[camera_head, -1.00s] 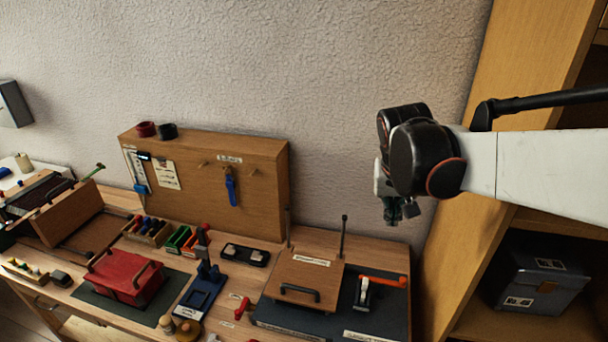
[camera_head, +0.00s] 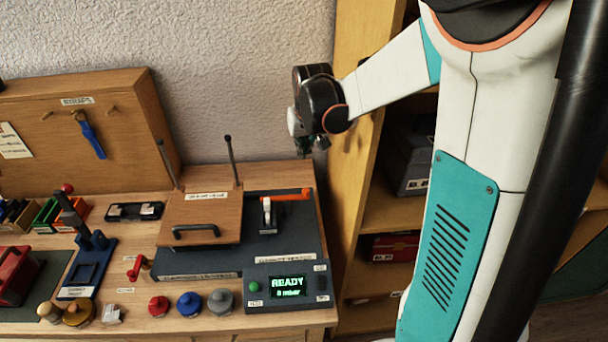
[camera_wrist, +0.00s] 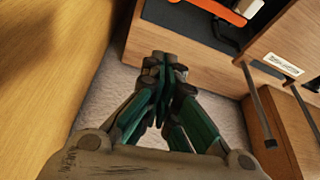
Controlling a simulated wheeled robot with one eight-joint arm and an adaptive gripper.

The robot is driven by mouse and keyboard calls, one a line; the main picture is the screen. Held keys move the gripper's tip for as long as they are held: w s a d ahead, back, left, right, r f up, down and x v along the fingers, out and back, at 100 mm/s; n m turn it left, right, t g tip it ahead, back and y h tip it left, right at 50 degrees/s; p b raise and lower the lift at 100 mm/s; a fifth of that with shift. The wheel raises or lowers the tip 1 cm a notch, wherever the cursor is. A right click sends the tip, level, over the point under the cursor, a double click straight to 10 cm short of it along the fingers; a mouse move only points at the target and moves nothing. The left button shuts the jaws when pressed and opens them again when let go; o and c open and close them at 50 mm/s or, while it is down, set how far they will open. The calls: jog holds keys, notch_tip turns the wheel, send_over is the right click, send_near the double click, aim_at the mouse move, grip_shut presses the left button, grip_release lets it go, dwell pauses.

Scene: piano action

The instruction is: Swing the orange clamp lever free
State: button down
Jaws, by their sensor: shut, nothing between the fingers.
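The orange clamp lever (camera_head: 292,195) lies roughly level across the top of a small black-and-white clamp (camera_head: 267,213) on the dark plate, right of the wooden lid. Its end points right. My gripper (camera_head: 312,148) hangs above and a little behind the right end of the lever, apart from it. In the wrist view my gripper (camera_wrist: 163,85) has its green-sided fingers together with nothing between them. Part of the orange lever (camera_wrist: 228,10) shows at that view's top edge, cut off by the frame.
The wooden lid (camera_head: 200,222) with a black handle lies left of the clamp, with two thin upright rods behind it. A control box (camera_head: 289,287) reading READY stands in front. A wooden shelf (camera_head: 352,120) rises close to the right of my gripper.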

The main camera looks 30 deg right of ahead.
notch_tip(320, 180, down, 10)
jog(key=b, duration=0.4)
jog(key=shift+s, duration=0.3)
